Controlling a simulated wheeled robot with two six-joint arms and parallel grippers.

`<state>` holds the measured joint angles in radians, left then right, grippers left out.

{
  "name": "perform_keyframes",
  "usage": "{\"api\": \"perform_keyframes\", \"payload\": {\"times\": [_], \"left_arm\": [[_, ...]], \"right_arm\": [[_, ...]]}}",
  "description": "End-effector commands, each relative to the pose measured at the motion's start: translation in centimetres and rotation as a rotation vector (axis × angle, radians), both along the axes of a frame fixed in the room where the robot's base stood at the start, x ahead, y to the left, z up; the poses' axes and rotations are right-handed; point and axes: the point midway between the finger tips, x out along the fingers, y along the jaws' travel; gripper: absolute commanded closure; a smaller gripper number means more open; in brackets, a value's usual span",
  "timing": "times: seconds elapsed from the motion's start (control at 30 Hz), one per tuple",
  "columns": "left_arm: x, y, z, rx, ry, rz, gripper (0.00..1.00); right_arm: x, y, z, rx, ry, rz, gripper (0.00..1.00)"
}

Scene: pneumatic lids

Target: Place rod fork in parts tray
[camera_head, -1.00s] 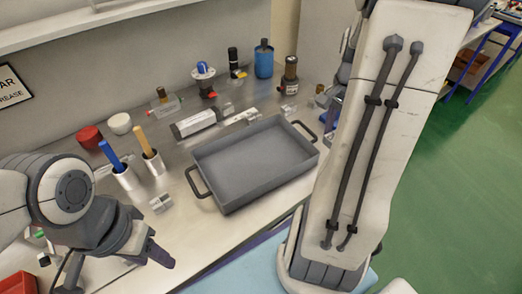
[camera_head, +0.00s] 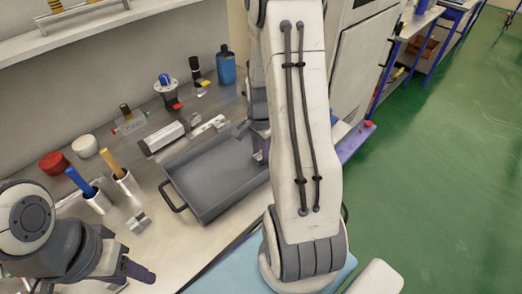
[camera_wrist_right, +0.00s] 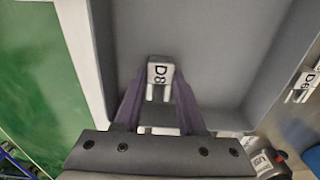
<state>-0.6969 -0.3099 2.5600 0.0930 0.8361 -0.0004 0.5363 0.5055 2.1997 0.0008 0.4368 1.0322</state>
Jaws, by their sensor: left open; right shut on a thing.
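The parts tray (camera_head: 205,185) is a dark grey, shallow rectangular tray with wire handles on the bench. My right gripper, in the right wrist view (camera_wrist_right: 160,100), has its purple fingers shut on the rod fork (camera_wrist_right: 158,92), a small metal fork with a "D8" label. The fork is over the grey tray floor (camera_wrist_right: 215,45); I cannot tell whether it touches it. In the head view my right arm hides the tray's right end and the fork; only a bit of my right gripper (camera_head: 261,148) shows. My left gripper (camera_head: 138,268) is open and empty at lower left.
A small silver part (camera_head: 138,222) lies left of the tray. Two cups hold a blue (camera_head: 79,181) and an orange handle (camera_head: 110,160). Red (camera_head: 53,163) and white caps (camera_head: 84,146), a metal block (camera_head: 163,137) and a blue bottle (camera_head: 226,66) stand behind.

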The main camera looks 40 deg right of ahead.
Motion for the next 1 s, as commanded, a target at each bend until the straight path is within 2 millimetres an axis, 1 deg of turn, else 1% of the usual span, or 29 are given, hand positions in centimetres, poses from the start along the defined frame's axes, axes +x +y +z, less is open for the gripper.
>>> {"api": "perform_keyframes", "payload": {"times": [0.2, 0.33, 0.37, 0.4, 0.43, 0.77, 0.8, 0.87, 0.97, 1.0], "left_arm": [[0.0, 0.0, 0.0, 0.000, 0.000, 0.000, 0.50], [0.0, 0.0, -0.3, 0.000, 0.000, 0.000, 0.50], [0.0, 0.0, -0.3, 0.000, 0.000, 0.000, 0.50], [0.0, 0.0, -0.2, 0.000, 0.000, 0.000, 0.50], [0.0, 0.0, -0.2, 0.000, 0.000, 0.000, 0.50], [0.0, 0.0, -0.1, 0.000, 0.000, 0.000, 0.50], [0.0, 0.0, 0.2, 0.000, 0.000, 0.000, 0.50], [0.0, 0.0, 0.0, 0.000, 0.000, 0.000, 0.50], [0.0, 0.0, -0.1, 0.000, 0.000, 0.000, 0.50], [0.0, 0.0, -0.1, 0.000, 0.000, 0.000, 0.50]], "right_arm": [[0.0, 0.0, 0.0, -0.001, -0.001, 0.000, 1.00], [0.0, 0.0, -0.4, 0.000, -0.001, 0.000, 1.00], [0.0, 0.0, -0.4, 0.000, -0.001, 0.000, 0.53], [0.0, 0.0, -0.3, 0.000, -0.001, 0.000, 0.38], [0.0, 0.0, -0.3, 0.000, -0.001, 0.000, 0.31], [0.0, 0.0, -0.1, 0.000, -0.001, 0.000, 0.31], [0.0, 0.0, 0.2, -0.001, -0.001, 0.000, 0.31], [0.1, -0.1, 0.7, -0.002, -0.003, 0.000, 0.31], [0.1, -0.1, 2.3, -0.004, -0.006, 0.000, 0.31], [0.1, -0.1, 3.1, -0.004, -0.006, 0.000, 0.31]]}}
